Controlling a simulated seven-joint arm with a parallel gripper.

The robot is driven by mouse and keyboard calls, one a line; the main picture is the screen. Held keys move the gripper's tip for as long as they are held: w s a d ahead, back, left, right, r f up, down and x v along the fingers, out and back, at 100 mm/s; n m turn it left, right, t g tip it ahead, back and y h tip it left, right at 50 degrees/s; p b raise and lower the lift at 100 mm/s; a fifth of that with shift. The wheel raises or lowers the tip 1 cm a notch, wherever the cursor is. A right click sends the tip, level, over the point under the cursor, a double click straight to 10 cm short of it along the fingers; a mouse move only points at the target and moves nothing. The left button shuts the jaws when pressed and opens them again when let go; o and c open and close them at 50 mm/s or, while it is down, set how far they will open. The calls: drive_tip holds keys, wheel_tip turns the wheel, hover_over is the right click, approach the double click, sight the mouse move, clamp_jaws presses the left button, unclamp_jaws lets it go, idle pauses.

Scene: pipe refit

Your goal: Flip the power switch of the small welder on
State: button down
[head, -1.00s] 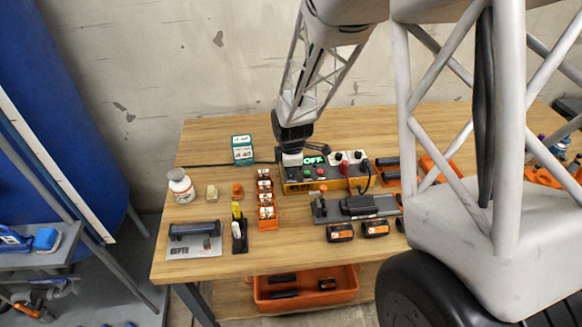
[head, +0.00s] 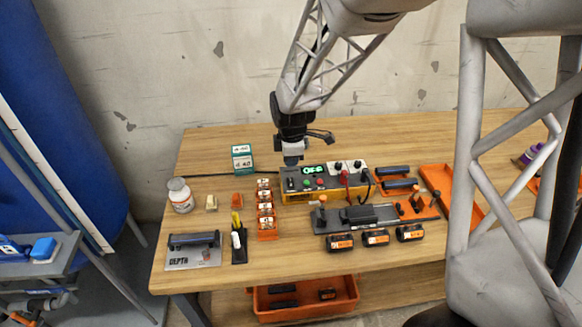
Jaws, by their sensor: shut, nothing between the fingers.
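The small welder (head: 328,196) is a yellow and dark box at the middle of the table, close to the back. Its green display (head: 313,170) is lit with what look like digits, too small to read surely. A small dark part, perhaps the power switch (head: 290,184), sits at the left of its panel, with a green and a red button to its right. My gripper (head: 292,161) points down, shut and empty, at the welder's back left corner. I cannot tell if it touches the welder.
Right of the display are knobs and a red plug with a cable. An orange rack (head: 267,225) stands to the left.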

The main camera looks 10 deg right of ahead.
sight(290, 179)
drive_tip(key=shift+s+r, duration=0.2)
drive_tip(key=shift+r, duration=1.2)
drive_tip(key=shift+s+r, duration=0.2)
drive_tip(key=shift+r, duration=1.15)
drive_tip(key=shift+w, duration=0.1)
drive_tip(key=shift+w, duration=0.6)
drive_tip(key=shift+f, duration=0.1)
drive_tip(key=shift+w+f, duration=0.3)
drive_tip(key=shift+f, duration=2)
drive_tip(key=shift+w+f, duration=0.35)
drive_tip(key=shift+f, duration=1.95)
drive_tip(key=shift+w+f, duration=0.3)
drive_tip(key=shift+f, duration=2)
drive_tip(key=shift+w+f, duration=0.1)
